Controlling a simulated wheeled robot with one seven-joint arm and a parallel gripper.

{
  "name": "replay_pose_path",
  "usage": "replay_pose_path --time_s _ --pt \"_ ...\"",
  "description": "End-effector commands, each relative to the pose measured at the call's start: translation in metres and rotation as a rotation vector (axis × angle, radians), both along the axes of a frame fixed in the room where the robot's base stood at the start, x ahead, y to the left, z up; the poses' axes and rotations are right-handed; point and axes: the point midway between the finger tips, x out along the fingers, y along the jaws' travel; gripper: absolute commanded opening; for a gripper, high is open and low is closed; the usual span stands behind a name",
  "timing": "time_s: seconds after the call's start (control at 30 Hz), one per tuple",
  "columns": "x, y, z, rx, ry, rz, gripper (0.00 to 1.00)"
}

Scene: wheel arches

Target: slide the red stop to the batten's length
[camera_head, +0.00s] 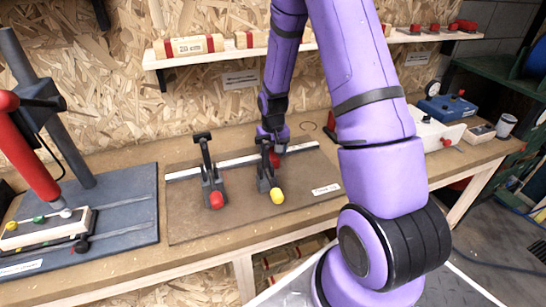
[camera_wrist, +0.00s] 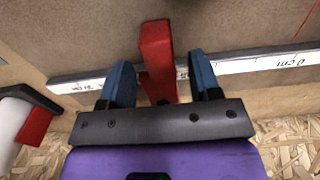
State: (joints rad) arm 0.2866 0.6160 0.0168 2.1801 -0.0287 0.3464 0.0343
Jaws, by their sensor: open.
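The red stop (camera_head: 275,159) sits on the white scale rail (camera_head: 225,162) at the back of a brown board, partly hidden by my gripper. My gripper (camera_head: 272,140) is over it from above, its tips hard to make out in the head view. In the wrist view the red stop (camera_wrist: 157,60) stands between the two blue fingers of my open gripper (camera_wrist: 160,68), with a visible gap at the right finger and a narrower one at the left. The scale (camera_wrist: 265,63) shows "0 cm" to the right. I cannot make out the batten for certain.
Two dark toggle clamps with a red tip (camera_head: 216,200) and a yellow tip (camera_head: 277,195) stand in front of the rail. A red lever press (camera_head: 35,160) stands left. A blue box (camera_head: 447,107) and white box (camera_head: 432,131) stand right. A shelf (camera_head: 230,54) hangs above.

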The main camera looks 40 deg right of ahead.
Motion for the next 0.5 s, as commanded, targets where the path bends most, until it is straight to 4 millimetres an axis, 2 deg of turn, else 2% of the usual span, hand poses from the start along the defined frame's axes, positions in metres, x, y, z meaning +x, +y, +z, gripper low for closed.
replay_pose_path --time_s 0.2,0.5 --pt "0.0 0.0 -0.021 0.0 0.0 0.0 0.57" --pt "0.0 0.0 -0.025 0.0 -0.001 0.0 0.57"
